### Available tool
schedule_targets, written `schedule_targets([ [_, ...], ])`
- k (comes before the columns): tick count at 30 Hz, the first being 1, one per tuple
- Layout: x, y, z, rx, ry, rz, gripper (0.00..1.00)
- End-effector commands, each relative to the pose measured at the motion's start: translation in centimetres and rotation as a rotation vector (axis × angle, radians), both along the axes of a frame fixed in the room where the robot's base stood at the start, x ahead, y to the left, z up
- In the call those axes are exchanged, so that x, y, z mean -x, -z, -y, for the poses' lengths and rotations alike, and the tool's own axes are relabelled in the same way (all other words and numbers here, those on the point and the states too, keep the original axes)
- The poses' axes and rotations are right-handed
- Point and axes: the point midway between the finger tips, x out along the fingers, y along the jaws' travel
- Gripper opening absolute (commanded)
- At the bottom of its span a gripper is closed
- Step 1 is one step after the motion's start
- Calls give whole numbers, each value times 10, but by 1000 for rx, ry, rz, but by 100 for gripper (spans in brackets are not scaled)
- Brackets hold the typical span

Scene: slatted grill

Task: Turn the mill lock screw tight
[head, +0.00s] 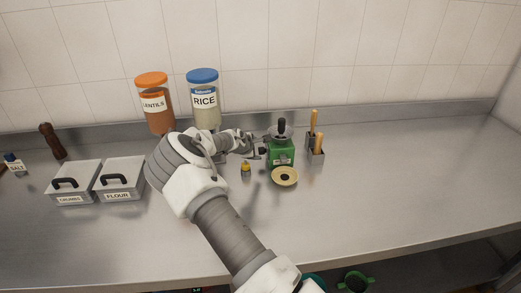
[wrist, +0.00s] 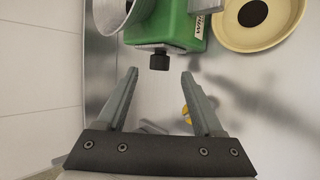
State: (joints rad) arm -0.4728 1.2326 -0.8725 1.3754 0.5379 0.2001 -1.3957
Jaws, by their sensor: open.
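The green mill (head: 282,154) stands on the steel counter, right of my arm in the head view. It fills the top of the wrist view (wrist: 180,25), where a dark lock screw (wrist: 159,60) sticks out of its side toward me. My gripper (wrist: 160,75) is open. Its two fingers lie to the left and right of the screw in the picture, with clear gaps on both sides and nothing between them. The screw's head sits close to the line of the fingertips; I cannot tell the exact depth. In the head view the small screw is hard to make out beside my gripper.
A tan round dish (head: 285,177) sits in front of the mill. A small yellow-topped item (head: 245,169) stands near my gripper. Holders with wooden handles (head: 317,153) stand right of the mill. Rice (head: 204,98) and lentils (head: 153,101) jars stand behind my arm. The counter's right side is clear.

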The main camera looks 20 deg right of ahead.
Motion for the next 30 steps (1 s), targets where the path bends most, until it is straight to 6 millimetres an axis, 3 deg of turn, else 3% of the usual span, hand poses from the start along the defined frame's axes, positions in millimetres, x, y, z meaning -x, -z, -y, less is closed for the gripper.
schedule_targets([
  [10,-25,30,23,1,1,0,69],
  [23,-29,35,27,0,0,1,69],
  [25,-29,35,27,0,0,1,62],
  [30,-29,35,27,0,0,1,31],
])
